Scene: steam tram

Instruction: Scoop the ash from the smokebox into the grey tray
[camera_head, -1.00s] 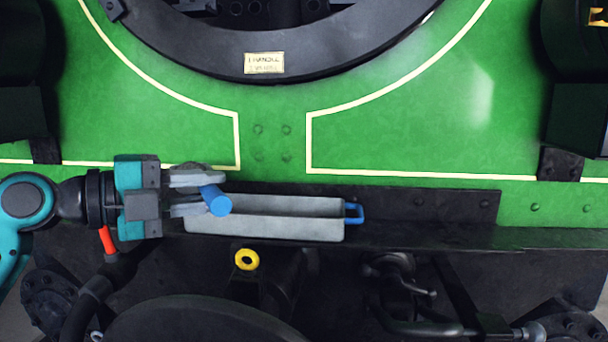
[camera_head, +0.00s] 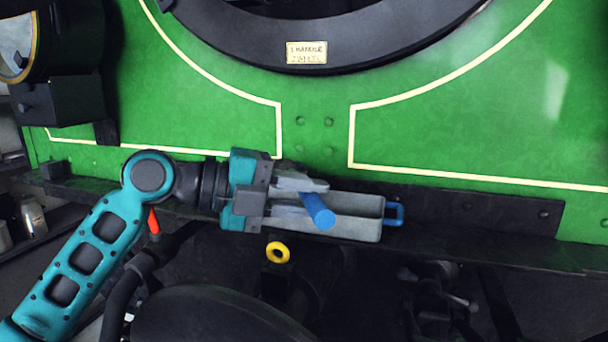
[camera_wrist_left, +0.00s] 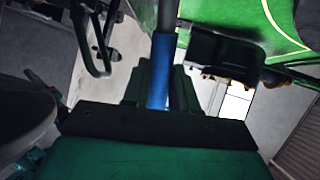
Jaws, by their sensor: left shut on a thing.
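The grey tray (camera_head: 360,230) lies on the dark ledge below the green front, with a blue loop handle at its right end. My left gripper (camera_head: 312,202) is in front of the tray's left part and hides it. It is shut on a blue-handled tool (camera_head: 318,211), whose handle end faces the head camera. In the left wrist view the blue handle (camera_wrist_left: 161,72) stands upright with a grey shaft above it. The tool's working end is not visible. The smokebox's dark ring (camera_head: 370,45) is cut off at the top; no ash shows. My right gripper is out of view.
A small label plate (camera_head: 306,52) is on the ring. Below the ledge are a yellow ring (camera_head: 278,252), a round dark buffer (camera_head: 215,315) and pipework. A dark lamp-like body (camera_head: 65,60) stands at the upper left. The ledge right of the tray is clear.

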